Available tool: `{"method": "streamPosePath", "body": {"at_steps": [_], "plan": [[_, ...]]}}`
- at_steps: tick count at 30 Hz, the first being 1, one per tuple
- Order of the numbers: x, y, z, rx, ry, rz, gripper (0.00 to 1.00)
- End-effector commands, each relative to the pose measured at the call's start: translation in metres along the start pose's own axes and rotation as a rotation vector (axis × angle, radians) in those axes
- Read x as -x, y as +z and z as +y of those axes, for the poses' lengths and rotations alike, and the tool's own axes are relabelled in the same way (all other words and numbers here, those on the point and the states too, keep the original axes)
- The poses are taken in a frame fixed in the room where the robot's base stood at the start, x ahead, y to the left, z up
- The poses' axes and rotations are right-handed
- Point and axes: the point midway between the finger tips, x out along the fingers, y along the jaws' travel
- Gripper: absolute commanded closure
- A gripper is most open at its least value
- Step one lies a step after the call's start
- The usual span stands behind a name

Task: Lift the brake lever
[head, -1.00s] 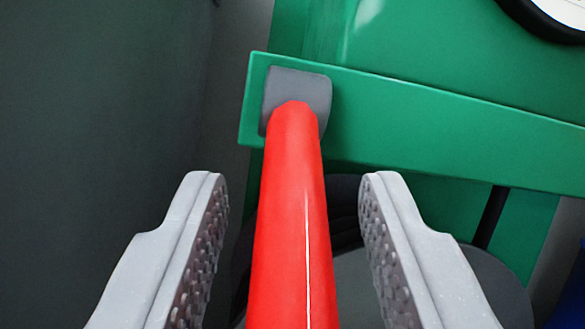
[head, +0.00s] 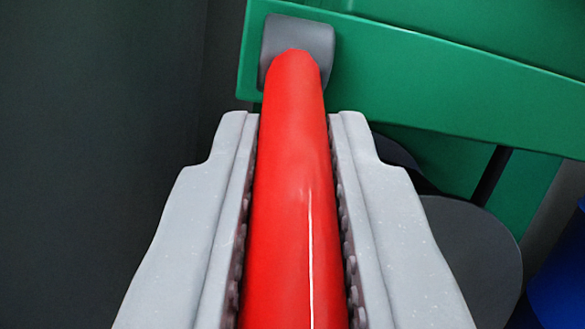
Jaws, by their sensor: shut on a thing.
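The brake lever is a red bar (head: 290,190) that runs from the bottom middle of the head view up to a grey mount (head: 298,33) on a green beam. My gripper (head: 294,125) has its two light grey fingers on either side of the red lever, with their studded inner faces against it. It is shut on the lever's shaft, a short way below the mount. The lever's near end is cut off by the bottom edge of the picture.
The green beam (head: 440,85) of the machine crosses the top right. A dark grey rounded part (head: 470,260) and a black rod (head: 490,177) lie below it. A blue object (head: 562,275) is at the right edge. The left side is dark and looks empty.

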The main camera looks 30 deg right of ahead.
Motion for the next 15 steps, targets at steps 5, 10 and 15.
{"method": "streamPosePath", "body": {"at_steps": [5, 10, 15], "plan": [[-0.001, -0.015, 0.001, 0.001, -0.025, -0.117, 1.00], [-0.002, -0.025, 0.004, 0.006, -0.054, -0.268, 1.00], [-0.004, -0.034, 0.006, 0.009, -0.084, -0.425, 1.00]]}}
